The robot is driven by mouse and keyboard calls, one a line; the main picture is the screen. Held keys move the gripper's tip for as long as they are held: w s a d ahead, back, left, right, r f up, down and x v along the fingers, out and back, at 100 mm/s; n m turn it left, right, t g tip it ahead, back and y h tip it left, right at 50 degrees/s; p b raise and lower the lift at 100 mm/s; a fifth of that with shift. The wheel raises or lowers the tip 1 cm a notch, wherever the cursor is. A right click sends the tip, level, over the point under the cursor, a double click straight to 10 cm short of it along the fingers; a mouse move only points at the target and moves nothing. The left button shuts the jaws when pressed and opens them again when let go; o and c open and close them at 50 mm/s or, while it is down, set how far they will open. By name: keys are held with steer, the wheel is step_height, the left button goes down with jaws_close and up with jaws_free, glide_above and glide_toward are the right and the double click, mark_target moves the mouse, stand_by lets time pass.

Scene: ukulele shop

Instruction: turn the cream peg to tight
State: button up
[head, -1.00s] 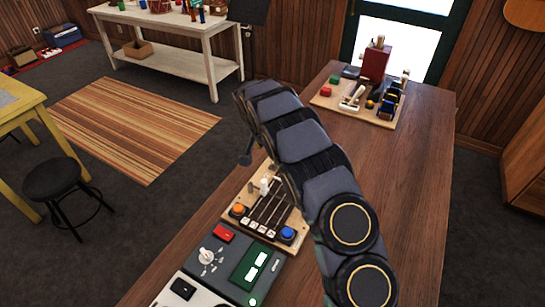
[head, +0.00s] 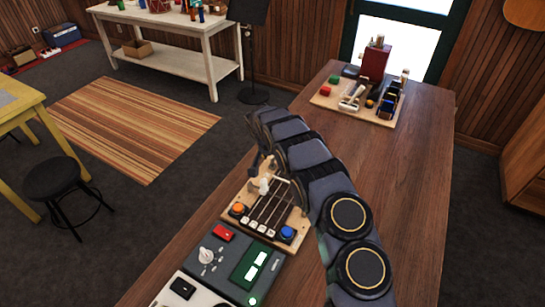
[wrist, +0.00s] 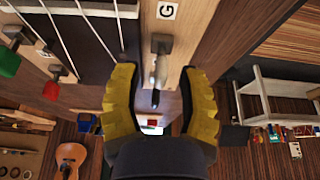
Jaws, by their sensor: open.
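The peg board (head: 233,190) with strings lies on the wooden bench. A cream peg (head: 264,186) stands upright near its far left part. In the wrist view, a pale peg (wrist: 161,66) on a dark metal base sits below a "G" label (wrist: 167,10); it appears to be the cream one. My gripper (wrist: 158,80) is open, its yellow fingers on either side of this peg with gaps showing. A green peg (wrist: 8,62) and a red peg (wrist: 51,90) are to the left. In the head view, my arm hides most of the gripper.
Orange (head: 238,210) and blue (head: 287,233) buttons flank the strings. A dark control box (head: 228,258) with a white knob adjoins the board. A far tray (head: 325,100) holds tools and blocks. The bench between is clear.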

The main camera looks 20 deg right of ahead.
jaws_close()
steer(key=shift+n, duration=0.3)
steer(key=shift+f+n+y, duration=0.1)
steer(key=shift+n+y, duration=0.3)
steer(key=shift+n, duration=0.4)
steer(key=n+t+y, duration=0.1)
steer(key=n, duration=0.2)
steer(key=shift+n, duration=0.3)
steer(key=n+y, duration=0.1)
steer(key=n, duration=0.2)
steer(key=n+y, duration=0.1)
steer(key=n, duration=0.2)
steer(key=shift+n+y, duration=0.4)
